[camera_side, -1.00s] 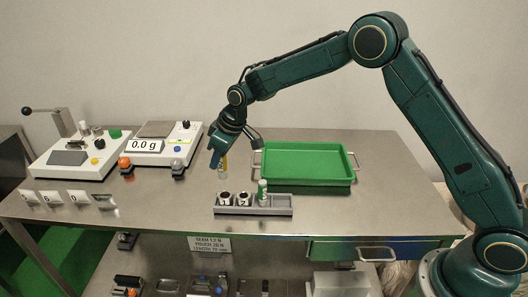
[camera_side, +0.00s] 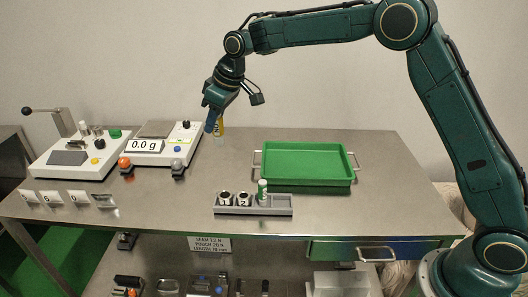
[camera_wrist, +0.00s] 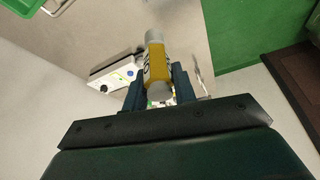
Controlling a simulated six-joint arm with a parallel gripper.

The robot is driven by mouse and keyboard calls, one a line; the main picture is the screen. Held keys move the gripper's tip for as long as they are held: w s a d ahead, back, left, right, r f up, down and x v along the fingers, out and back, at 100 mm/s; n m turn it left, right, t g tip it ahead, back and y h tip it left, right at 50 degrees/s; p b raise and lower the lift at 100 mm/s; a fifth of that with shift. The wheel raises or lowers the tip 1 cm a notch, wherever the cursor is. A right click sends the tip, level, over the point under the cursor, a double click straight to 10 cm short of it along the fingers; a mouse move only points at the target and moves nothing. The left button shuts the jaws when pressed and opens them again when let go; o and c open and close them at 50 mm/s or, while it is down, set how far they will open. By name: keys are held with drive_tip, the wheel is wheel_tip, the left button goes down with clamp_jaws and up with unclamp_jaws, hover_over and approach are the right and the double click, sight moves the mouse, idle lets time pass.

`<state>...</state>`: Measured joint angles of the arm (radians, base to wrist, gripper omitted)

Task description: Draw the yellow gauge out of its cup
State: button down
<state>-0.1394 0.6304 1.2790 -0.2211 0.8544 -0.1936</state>
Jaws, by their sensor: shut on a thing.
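The yellow gauge (camera_side: 219,127) is held in my gripper (camera_side: 212,122), high above the bench and clear of the rack. In the wrist view the gauge (camera_wrist: 156,65), a yellow cylinder with grey ends and dark marks, sits between the two blue fingers (camera_wrist: 157,88). The grey rack (camera_side: 280,210) stands near the bench's front edge. It has two cups with dark open tops, marked 1 (camera_side: 225,200) and 2 (camera_side: 244,200), both looking empty. A green and white gauge (camera_side: 263,192) stands upright in the cup to their right.
A green tray (camera_side: 351,176) with metal handles lies at the right of the bench. A scale (camera_side: 160,148) reading 0.0 g and a white device (camera_side: 50,172) stand at the left.

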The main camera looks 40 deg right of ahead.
drive_tip(key=shift+r, duration=0.25)
idle(0.3)
drive_tip(key=shift+r, duration=2.5)
drive_tip(key=shift+f, duration=0.1)
